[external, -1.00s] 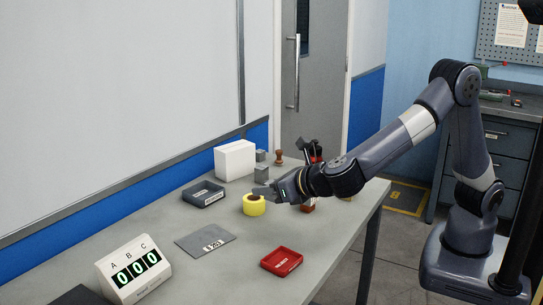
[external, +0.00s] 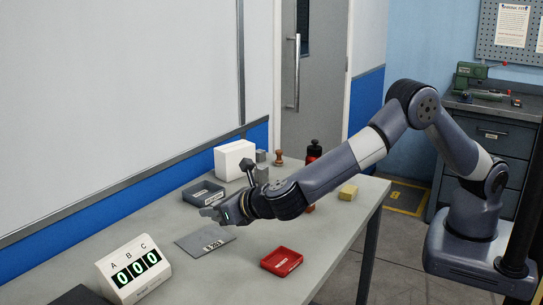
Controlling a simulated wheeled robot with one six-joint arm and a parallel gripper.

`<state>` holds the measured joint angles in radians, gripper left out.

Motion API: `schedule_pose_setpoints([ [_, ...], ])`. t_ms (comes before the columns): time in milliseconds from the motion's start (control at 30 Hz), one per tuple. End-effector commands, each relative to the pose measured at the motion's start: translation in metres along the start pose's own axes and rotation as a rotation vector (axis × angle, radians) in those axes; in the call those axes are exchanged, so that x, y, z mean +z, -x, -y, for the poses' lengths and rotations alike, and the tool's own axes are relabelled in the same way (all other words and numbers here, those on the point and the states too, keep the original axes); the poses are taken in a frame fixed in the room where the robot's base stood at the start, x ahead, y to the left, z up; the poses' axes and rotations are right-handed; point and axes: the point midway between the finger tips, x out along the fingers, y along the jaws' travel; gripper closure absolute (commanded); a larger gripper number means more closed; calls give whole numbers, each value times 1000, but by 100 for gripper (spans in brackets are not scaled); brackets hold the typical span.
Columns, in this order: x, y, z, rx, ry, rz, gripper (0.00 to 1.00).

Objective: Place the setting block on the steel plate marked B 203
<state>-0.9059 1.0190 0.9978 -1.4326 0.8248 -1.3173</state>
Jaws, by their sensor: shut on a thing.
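The steel plate (external: 192,241) lies flat on the bench, with white-and-black marking at its right side, partly legible as "203". My gripper (external: 211,213) is just above and behind the plate's far edge, pointing left. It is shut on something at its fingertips. That thing is small and greyish here, and I cannot make out its shape or say for sure that it is the setting block. Whether it touches the plate cannot be told. Two grey blocks, one (external: 261,155) behind the other (external: 261,174), stand beside the white box.
A dark grey tray (external: 203,190) is behind my gripper. A red tray (external: 281,261) lies to the plate's right, and a counter box (external: 134,268) reading 000 to its front left. A white box (external: 235,159), a brown stamp (external: 279,157) and a yellow block (external: 348,192) stand farther off.

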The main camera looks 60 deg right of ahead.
Motion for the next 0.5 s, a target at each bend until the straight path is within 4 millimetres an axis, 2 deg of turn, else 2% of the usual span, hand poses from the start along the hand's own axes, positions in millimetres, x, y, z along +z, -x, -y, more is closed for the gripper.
schedule_pose_setpoints([
  [233,-19,-8,0,1,0,2,100],
  [400,-41,-17,0,1,1,2,100],
  [500,-45,-19,-1,2,-3,3,100],
])
